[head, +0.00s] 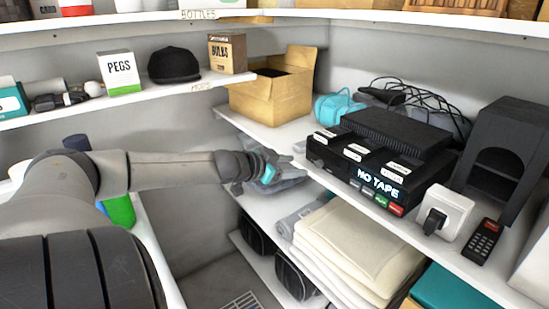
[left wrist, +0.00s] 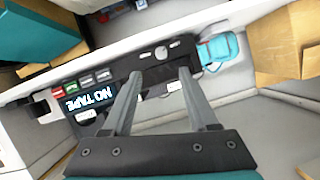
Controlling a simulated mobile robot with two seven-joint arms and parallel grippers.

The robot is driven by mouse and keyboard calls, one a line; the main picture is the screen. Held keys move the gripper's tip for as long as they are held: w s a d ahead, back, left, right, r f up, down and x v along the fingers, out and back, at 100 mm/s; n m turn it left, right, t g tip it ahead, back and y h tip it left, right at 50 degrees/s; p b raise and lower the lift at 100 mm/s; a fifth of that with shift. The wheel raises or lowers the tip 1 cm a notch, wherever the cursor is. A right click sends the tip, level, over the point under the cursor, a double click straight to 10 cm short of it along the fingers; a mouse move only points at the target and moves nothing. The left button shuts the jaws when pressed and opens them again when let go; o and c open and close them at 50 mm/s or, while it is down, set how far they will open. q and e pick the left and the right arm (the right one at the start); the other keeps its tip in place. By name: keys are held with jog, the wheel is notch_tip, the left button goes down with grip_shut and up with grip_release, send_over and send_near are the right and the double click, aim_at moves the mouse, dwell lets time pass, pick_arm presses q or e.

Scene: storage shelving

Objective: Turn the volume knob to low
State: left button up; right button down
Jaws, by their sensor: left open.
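The black tape player (head: 350,165) with a lit "NO TAPE" display stands on the right-hand shelf. In the left wrist view its front panel (left wrist: 120,72) shows at a slant, with a round grey knob (left wrist: 161,53) near one end. I cannot read the knob's setting or its label. My left gripper (head: 290,160) is in front of the player's left end in the head view. In the left wrist view its two fingers (left wrist: 160,73) are spread and empty, with the knob showing between and just beyond the tips. I cannot tell whether they touch the panel. My right gripper is not in view.
A white cube with a black plug (head: 445,215) and a black remote (head: 483,241) are right of the player. A teal object (head: 338,107) and an open cardboard box (head: 272,95) stand behind it. Folded cream cloths (head: 355,245) lie on the shelf below.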

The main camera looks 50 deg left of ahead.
pick_arm(q)
jog(key=p+v, duration=0.5)
jog(key=v, duration=0.1)
jog(key=shift+p, duration=0.3)
jog(key=shift+a, duration=0.1)
dwell(0.4)
